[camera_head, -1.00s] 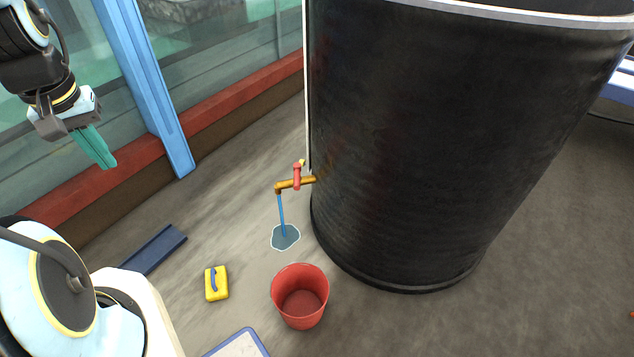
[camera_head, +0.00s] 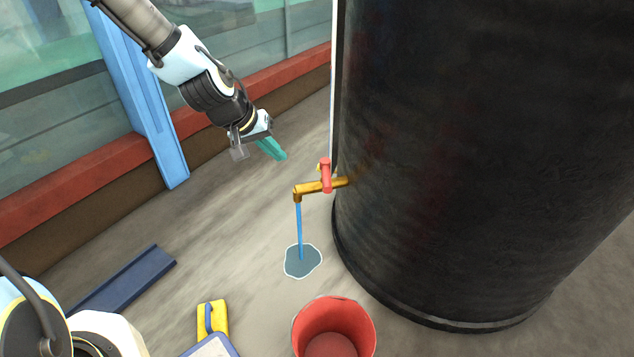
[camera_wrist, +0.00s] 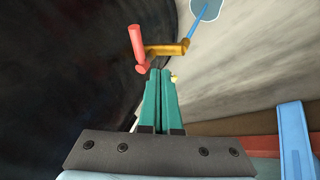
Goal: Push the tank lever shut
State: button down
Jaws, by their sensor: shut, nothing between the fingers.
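The tank lever is a red handle (camera_head: 325,175) on a brass tap (camera_head: 315,188) low on the side of the big black tank (camera_head: 470,150). A blue stream of water (camera_head: 299,230) runs from the spout into a puddle (camera_head: 302,262) on the floor. My gripper (camera_head: 280,155) is shut and empty, to the left of the lever and apart from it in the head view. In the wrist view my gripper's green fingers (camera_wrist: 162,75) are together and point toward the tap (camera_wrist: 165,49); the red lever (camera_wrist: 137,45) stands just left of their tips.
A red bucket (camera_head: 333,325) stands on the floor in front of the puddle. A yellow object (camera_head: 213,317) and a dark blue channel piece (camera_head: 125,280) lie to the left. A blue post (camera_head: 150,110) and red ledge stand behind my arm. Floor between post and tap is clear.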

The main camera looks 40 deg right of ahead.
aim_at(326, 179)
jog(key=s+d+f+b, duration=0.2)
jog(key=d+f+b, duration=0.1)
jog(key=d+f, duration=0.5)
jog(key=shift+s+d+f, duration=0.35)
jog(key=shift+d+f, duration=0.05)
jog(key=shift+f, duration=0.45)
jog(key=shift+s, duration=0.1)
jog(key=shift+s+d+r+n+p, duration=0.15)
jog(key=shift+s+d+n+p, duration=0.15)
jog(key=shift+s+n+p, duration=0.15)
jog(key=shift+s+d+n+t+p, duration=0.3)
jog(key=shift+n+t+p, duration=0.15)
jog(key=shift+n+t, duration=0.25)
jog(key=shift+s+d+n, duration=0.1)
jog(key=shift+s+n, duration=0.05)
jog(key=shift+n, duration=0.3)
